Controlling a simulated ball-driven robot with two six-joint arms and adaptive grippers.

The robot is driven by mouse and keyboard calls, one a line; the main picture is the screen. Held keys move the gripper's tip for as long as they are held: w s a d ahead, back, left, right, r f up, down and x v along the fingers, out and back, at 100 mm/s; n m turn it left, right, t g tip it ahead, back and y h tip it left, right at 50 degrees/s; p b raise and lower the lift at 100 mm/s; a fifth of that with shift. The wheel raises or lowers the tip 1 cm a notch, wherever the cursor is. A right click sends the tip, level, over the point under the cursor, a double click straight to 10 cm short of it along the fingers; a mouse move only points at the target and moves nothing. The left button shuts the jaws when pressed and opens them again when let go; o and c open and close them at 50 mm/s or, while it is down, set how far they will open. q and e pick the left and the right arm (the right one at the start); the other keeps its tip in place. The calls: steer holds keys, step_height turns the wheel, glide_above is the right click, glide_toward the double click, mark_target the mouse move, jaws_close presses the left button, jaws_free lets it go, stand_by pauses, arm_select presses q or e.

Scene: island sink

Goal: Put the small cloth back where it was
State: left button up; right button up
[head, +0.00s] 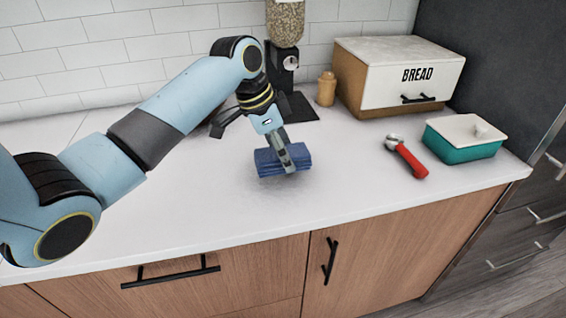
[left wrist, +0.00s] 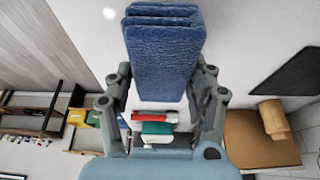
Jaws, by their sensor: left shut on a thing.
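The small blue folded cloth (head: 283,161) is over the white counter, near its front middle. My left gripper (head: 286,157) is shut on it. A soft shadow lies under the cloth on the counter, and it looks to be held a little above the surface. In the left wrist view the cloth (left wrist: 164,55) sticks out from between the two fingers of the left gripper (left wrist: 165,95), with its folded layers at the far end. My right gripper is not in view.
The white counter (head: 350,195) is clear around the cloth. Behind stand a bread box (head: 400,70), a wooden shaker (head: 326,89) and a grain dispenser (head: 285,20).

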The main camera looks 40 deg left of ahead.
mark_target(283, 167)
arm_select(q)
step_height(283, 167, down, 4)
steer(key=shift+r, duration=0.1)
steer(key=o, duration=1)
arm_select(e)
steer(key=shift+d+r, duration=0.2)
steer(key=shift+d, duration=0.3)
arm_select(q)
steer(key=v, duration=1.2)
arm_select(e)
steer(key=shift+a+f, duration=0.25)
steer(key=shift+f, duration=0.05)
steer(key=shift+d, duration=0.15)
